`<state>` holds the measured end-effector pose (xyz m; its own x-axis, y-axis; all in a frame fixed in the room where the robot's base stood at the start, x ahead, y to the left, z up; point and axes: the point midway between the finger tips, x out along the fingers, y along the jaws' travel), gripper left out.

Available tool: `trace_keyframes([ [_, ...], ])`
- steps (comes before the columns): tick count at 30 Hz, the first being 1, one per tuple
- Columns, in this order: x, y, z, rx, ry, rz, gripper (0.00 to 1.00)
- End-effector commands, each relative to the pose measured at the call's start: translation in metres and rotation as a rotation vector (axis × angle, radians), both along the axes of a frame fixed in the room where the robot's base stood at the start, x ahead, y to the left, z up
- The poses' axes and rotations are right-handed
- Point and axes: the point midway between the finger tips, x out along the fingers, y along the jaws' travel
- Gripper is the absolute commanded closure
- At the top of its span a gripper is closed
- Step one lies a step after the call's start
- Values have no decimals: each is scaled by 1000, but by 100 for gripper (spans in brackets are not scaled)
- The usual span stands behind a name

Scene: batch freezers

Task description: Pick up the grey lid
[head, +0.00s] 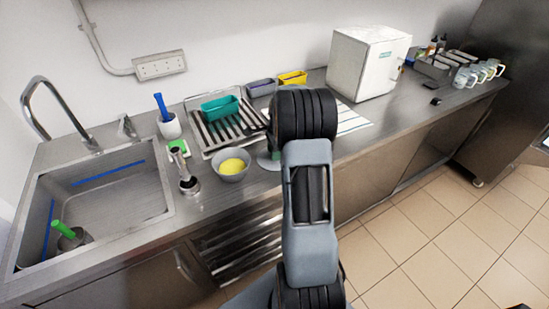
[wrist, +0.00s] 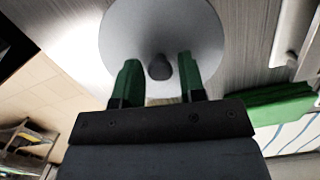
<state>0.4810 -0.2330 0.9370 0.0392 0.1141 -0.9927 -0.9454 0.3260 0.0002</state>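The grey lid (wrist: 205,40) is a round disc with a dark knob (wrist: 160,68) at its middle, seen at the top of the wrist view. My gripper (wrist: 158,72) is open, with its two green fingers on either side of the knob. A gap shows between each finger and the knob. In the head view my own arm hides most of the gripper. A small grey-green patch shows beside the arm there, and I cannot tell whether it is the lid.
A grey bowl with yellow contents (head: 231,165) stands left of my arm. Behind it is a drying rack (head: 205,140) with a teal tub (head: 220,107). A sink (head: 100,190) is at left and a white box-shaped machine (head: 368,64) at back right. A green thing (wrist: 265,108) shows in the wrist view.

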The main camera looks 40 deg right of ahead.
Motion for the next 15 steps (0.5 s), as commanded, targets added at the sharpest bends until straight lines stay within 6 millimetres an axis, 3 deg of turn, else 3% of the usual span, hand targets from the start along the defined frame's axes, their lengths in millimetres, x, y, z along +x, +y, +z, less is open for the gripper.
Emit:
trace_keyframes([
  [11, 0, 0, 0, 0, 0, 0, 99],
  [15, 0, 0, 0, 0, 0, 0, 99],
])
